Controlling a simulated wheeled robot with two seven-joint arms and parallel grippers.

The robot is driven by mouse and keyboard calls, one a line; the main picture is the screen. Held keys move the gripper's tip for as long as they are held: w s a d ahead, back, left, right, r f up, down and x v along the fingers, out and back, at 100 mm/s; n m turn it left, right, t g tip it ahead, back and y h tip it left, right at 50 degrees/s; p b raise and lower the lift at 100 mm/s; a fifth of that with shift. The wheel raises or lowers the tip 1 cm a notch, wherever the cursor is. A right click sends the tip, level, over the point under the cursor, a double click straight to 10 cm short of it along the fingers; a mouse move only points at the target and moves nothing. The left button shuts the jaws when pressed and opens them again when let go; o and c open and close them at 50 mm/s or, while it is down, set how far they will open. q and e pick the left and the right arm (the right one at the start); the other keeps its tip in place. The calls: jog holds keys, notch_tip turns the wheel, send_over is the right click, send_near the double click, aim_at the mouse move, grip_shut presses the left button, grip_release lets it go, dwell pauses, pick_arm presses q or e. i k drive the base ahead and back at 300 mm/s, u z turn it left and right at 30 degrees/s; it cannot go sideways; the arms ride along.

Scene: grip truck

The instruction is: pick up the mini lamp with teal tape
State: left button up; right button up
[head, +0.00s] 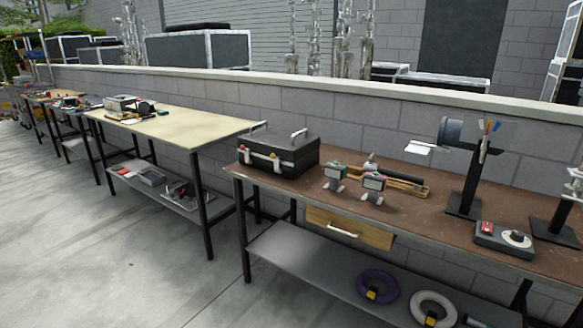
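Two small grey mini lamps stand side by side on the brown workbench (420,215), right of the black case. The left mini lamp (334,176) and the right mini lamp (373,186) both stand upright on small splayed feet. Small coloured marks show near their tops, with some greenish teal on each. At this size I cannot tell for sure which one bears the teal tape. Neither of my grippers is in view.
A black case (278,150) stands left of the lamps. A dark tool on a wooden piece (400,182) lies behind them. A tall black stand (466,185) and a grey control box (504,240) are at the right. The bench front before the lamps is clear; a drawer (349,228) hangs below.

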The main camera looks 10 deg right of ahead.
aim_at(336, 173)
jog(key=u, duration=0.65)
jog(key=i, duration=2)
jog(key=z, duration=0.45)
jog(key=i, duration=1.2)
jog(key=z, duration=1.2)
